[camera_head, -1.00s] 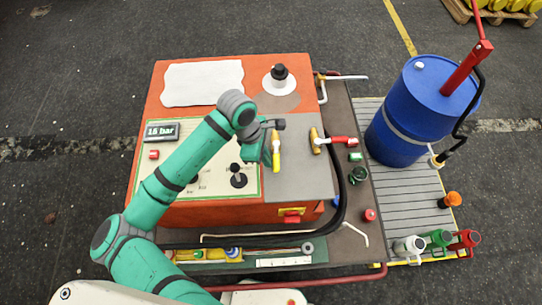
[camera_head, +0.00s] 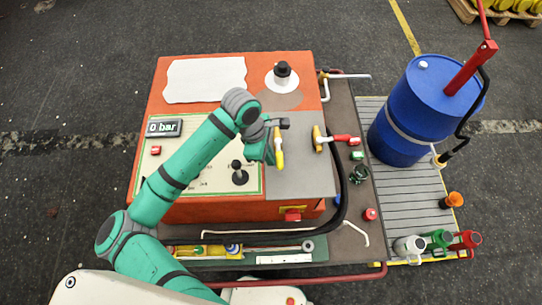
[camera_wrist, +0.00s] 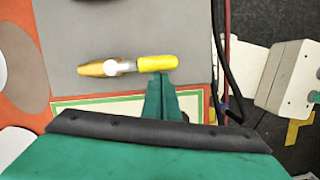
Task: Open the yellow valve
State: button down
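The yellow valve has a yellow handle (camera_head: 280,160) on a brass body (camera_head: 277,134), on the grey top plate of the orange cabinet. In the wrist view the handle (camera_wrist: 157,63) lies in line with its brass body (camera_wrist: 98,68). My gripper (camera_head: 268,154) is just left of the handle in the head view. In the wrist view my gripper's fingers (camera_wrist: 161,80) are together and empty, with their tips at the handle's edge. I cannot tell whether they touch it. The display (camera_head: 163,128) on the cabinet reads 0 bar.
A red-handled valve (camera_head: 343,139) sits to the right, its handle crosswise to its brass body. A black joystick (camera_head: 238,175) stands on the panel near my gripper. A black hose (camera_head: 343,180) curves along the cabinet's right side. A blue drum (camera_head: 405,120) stands further right.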

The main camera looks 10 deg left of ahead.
jog(key=a, duration=0.4)
jog(key=shift+s+f, duration=0.1)
jog(key=shift+s, duration=0.25)
jog(key=v, duration=0.9)
jog(key=shift+s+r, duration=0.25)
jog(key=shift+s, duration=0.1)
